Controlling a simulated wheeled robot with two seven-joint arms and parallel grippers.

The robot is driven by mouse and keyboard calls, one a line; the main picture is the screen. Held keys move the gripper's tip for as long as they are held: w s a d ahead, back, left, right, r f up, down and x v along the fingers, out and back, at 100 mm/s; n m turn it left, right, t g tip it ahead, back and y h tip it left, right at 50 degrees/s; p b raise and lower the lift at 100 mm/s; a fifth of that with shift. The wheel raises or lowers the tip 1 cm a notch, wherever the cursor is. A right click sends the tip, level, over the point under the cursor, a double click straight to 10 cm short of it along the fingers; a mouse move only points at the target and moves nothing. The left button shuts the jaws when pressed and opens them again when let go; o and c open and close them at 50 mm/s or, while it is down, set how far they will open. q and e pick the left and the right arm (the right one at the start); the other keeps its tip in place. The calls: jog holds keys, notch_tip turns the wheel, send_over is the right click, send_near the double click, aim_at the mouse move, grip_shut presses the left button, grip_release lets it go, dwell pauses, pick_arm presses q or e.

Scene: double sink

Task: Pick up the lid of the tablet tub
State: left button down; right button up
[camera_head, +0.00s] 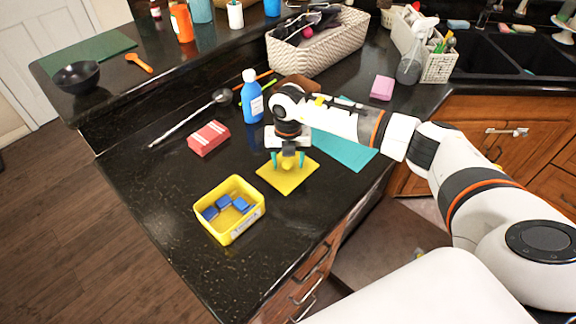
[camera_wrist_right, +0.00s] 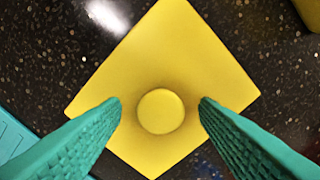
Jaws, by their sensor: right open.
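The yellow square lid (camera_head: 290,180) lies flat on the black counter, knob up. In the right wrist view the lid (camera_wrist_right: 170,60) shows its round knob (camera_wrist_right: 160,111) between the two green fingers. My right gripper (camera_head: 288,160) is open above the lid, with a finger on each side of the knob and a gap to it on both sides; it also shows in the right wrist view (camera_wrist_right: 160,108). The open yellow tub (camera_head: 228,230) holds several blue tablets (camera_head: 225,202) and stands left of the lid, toward the front. My left gripper is not in view.
A red and white box (camera_head: 208,138), a ladle (camera_head: 190,115) and a blue bottle (camera_head: 252,97) stand or lie behind the lid. A teal mat or cloth (camera_head: 345,150) lies right of it. The counter's front edge is close. Bare counter surrounds the tub.

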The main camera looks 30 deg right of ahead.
jog(key=c, duration=1)
jog(key=shift+r, duration=0.1)
jog(key=shift+c, duration=0.2)
